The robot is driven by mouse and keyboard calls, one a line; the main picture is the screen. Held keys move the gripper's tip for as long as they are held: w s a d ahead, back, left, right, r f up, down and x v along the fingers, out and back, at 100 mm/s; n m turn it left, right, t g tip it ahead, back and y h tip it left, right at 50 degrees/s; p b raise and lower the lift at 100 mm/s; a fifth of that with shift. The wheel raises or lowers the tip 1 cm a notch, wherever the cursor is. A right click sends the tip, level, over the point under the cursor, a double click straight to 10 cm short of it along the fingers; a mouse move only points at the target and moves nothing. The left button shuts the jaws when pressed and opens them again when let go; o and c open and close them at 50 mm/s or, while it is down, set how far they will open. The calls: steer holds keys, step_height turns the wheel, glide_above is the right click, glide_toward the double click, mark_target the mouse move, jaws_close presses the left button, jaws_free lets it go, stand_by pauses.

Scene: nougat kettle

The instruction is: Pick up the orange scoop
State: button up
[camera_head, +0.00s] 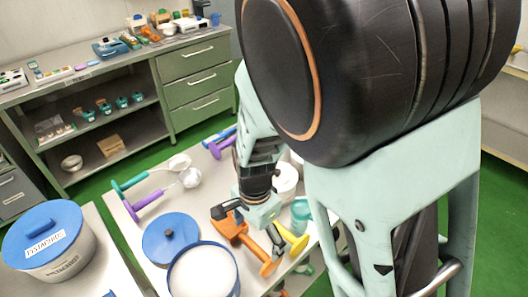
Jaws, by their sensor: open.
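The orange scoop (255,248) lies on the light worktable (128,228) at the lower middle, its handle angled down to the right. My gripper (238,221) hangs right over the scoop's upper left part and hides some of it. The gripper is open, with a dark finger to the left. I cannot tell whether the fingers touch the scoop or stand around it.
A yellow scoop (293,240) lies close to the right. A blue lid (171,240) and a white-filled blue-rimmed pot (203,272) stand left. Green and purple whisks (150,200), a teal cup (301,215) and a blue-lidded tub (48,243) are nearby. My arm hides the right side.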

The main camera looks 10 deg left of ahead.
mark_target(258, 250)
step_height(258, 250, down, 8)
steer(key=shift+d+r+b, duration=0.1)
steer(key=shift+r+b, duration=0.1)
steer(key=shift+b, duration=0.2)
steer(key=c, duration=0.9)
steer(key=shift+r, duration=0.15)
